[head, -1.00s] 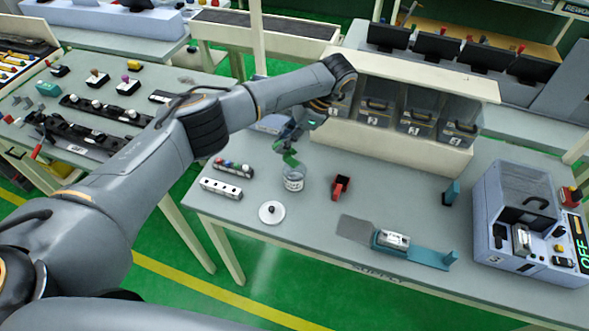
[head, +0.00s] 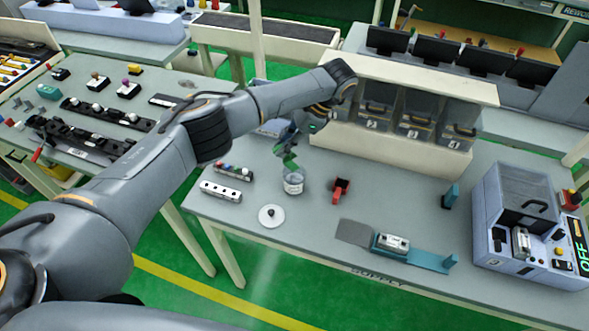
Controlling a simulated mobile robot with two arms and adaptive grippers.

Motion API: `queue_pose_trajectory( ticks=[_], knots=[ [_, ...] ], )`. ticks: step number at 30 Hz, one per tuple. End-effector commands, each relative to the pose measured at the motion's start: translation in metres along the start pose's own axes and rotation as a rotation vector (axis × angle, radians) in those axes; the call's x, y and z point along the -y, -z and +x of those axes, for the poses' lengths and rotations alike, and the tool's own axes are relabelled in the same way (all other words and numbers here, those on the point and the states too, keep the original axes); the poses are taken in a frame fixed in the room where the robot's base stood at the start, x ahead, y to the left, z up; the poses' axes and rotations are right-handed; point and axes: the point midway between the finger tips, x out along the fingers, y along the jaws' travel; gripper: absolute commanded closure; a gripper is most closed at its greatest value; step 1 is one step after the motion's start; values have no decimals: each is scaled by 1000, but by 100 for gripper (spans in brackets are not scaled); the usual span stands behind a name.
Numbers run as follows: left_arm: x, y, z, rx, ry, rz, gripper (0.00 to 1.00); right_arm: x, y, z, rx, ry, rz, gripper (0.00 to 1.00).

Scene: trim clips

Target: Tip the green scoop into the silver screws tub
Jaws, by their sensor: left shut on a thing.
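The green scoop (head: 290,162) is in my left gripper (head: 286,147), which is shut on it just above a clear, labelled tub. The scoop is tilted, with its lower end over the tub's mouth. The tub (head: 293,186) stands upright on the grey bench and looks like the screws tub, but its label and contents are too small to read. I cannot tell whether the scoop holds anything or touches the rim. My right gripper is not in view.
A white round lid with a dark knob (head: 271,216) lies in front of the tub. A red scoop (head: 341,189) is to its right, and strips with holes (head: 221,191) and coloured knobs (head: 234,171) to its left. Numbered bins (head: 415,122) stand behind.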

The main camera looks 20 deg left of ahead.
Motion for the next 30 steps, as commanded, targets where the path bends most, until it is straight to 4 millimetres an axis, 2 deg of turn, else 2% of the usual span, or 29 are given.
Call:
queue_pose_trajectory(
  ticks=[1, 20, 21, 30],
  knots=[
    [0, -2, -2, -11, -1, 1, 100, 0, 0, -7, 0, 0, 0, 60],
    [-1, -10, 14, -203, -1, -2, 100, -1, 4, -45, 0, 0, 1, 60],
    [0, -10, 21, -232, -2, -2, 100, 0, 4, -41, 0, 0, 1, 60],
    [0, -17, 36, -434, 1, -3, 100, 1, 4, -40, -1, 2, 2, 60]
  ],
)
